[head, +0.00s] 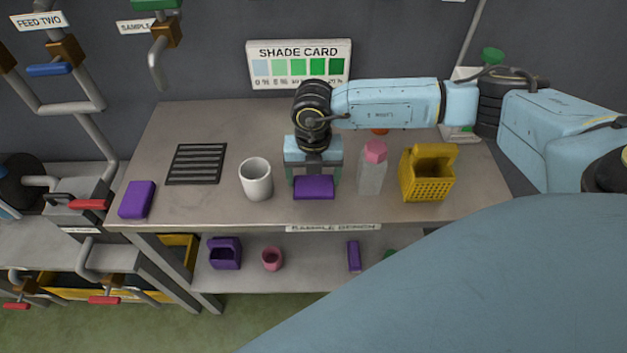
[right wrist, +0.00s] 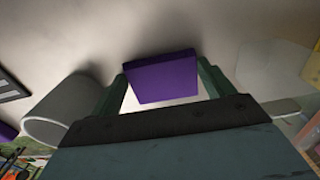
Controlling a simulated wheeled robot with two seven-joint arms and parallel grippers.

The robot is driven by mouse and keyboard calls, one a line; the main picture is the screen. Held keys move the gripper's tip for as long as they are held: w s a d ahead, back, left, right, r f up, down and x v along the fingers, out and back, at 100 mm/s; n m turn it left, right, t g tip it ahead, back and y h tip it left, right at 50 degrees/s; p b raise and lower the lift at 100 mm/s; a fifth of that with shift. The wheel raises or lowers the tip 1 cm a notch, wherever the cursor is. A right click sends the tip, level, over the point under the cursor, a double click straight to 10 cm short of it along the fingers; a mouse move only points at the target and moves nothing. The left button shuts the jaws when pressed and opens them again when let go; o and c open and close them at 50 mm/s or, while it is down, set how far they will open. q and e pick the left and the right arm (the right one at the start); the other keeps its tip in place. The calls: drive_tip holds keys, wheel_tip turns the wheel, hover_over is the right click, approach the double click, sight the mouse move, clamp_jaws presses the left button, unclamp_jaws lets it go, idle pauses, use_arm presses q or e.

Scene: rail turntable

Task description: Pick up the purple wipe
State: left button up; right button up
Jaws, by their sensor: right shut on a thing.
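A purple block-like wipe (head: 314,188) is between the fingers of my right gripper (head: 314,178), near the front middle of the bench. In the right wrist view the wipe (right wrist: 162,78) sits between the two green fingers, which are shut on its sides. I cannot tell whether its underside touches the bench. A second, similar purple block (head: 137,199) lies at the bench's front left corner. My left gripper is not in view.
A white cup (head: 256,179) stands just left of the gripper. A clear bottle with a pink cap (head: 372,168) and a yellow basket (head: 427,174) stand to its right. A black grate (head: 196,164) lies left. The lower shelf (head: 310,268) holds purple and pink items.

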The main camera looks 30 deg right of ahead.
sight(313, 180)
wheel_tip(313, 180, up, 10)
idle(0.5)
